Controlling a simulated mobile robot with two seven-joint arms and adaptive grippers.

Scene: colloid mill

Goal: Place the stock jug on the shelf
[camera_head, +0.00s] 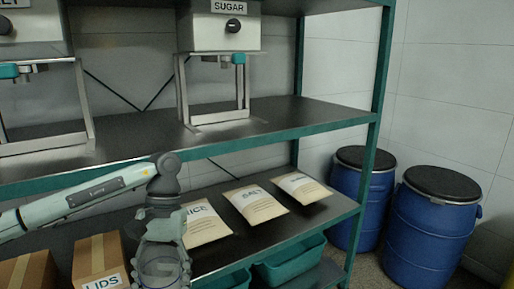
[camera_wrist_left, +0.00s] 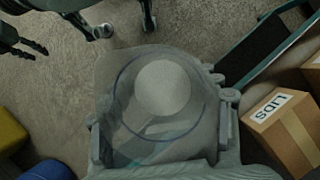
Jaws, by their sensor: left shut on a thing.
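The stock jug (camera_head: 161,267) is a clear, see-through round vessel at the bottom of the head view. My left gripper (camera_head: 162,254) is shut on it, in front of the rack. In the left wrist view the jug (camera_wrist_left: 160,92) shows as a round rim with a pale disc inside, between the fingers of my left gripper (camera_wrist_left: 160,130). The shelf rack has a dark upper shelf (camera_head: 285,117) and a dark lower shelf (camera_head: 268,236). A dark two-pronged part at the top left of the wrist view may be my right gripper (camera_wrist_left: 28,44); its state is unclear.
The upper shelf holds a SUGAR dispenser (camera_head: 222,30) and has bare room to its right. The lower shelf holds bags (camera_head: 255,204) and LIDS boxes (camera_head: 98,262). Teal bins (camera_head: 290,262) sit below. Blue drums (camera_head: 430,230) stand at right.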

